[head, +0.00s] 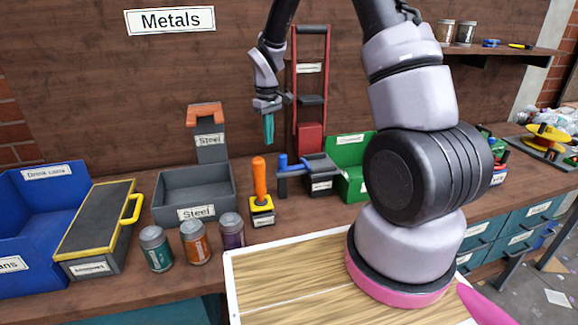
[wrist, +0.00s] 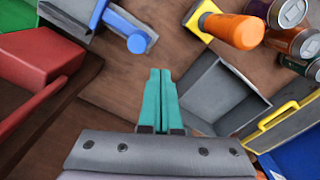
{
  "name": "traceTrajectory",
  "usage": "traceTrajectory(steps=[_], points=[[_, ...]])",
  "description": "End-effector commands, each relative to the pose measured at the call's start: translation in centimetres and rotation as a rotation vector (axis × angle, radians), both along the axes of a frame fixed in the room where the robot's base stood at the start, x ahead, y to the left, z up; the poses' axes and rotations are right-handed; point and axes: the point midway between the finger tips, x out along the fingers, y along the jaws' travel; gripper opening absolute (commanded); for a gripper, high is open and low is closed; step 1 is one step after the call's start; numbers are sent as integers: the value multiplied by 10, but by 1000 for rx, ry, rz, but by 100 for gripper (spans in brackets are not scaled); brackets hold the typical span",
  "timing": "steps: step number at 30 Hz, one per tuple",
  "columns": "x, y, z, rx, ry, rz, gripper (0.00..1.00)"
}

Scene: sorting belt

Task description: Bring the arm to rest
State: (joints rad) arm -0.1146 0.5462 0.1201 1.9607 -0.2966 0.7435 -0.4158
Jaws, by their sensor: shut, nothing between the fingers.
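My gripper (head: 269,128) hangs in the air above the back of the workbench in the head view, fingers pointing down. Its teal fingers are pressed together with nothing between them, as the wrist view (wrist: 160,75) also shows. My arm rises from its pink-ringed base at the right and bends over out of the top of the picture. The gripper is apart from the things below it.
Near it are a grey Steel bin (head: 195,195), an orange-handled tool (head: 260,185), a blue-handled vise-like tool (head: 290,168) and a red rack (head: 310,135). Several cans (head: 195,243) stand in front. A blue Drink cans bin (head: 45,190) is left. A wooden board (head: 285,275) is bare in front.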

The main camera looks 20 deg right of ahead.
Motion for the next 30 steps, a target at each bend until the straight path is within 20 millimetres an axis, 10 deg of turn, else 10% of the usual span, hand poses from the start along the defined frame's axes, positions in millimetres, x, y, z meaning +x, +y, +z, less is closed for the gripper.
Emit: traceTrajectory(steps=[10, 17, 30], points=[[-3, -5, 22, 5, -26, -36, 0], [-35, -27, 118, 45, -140, -214, 0], [-155, -62, 256, 222, -358, -596, 0]])
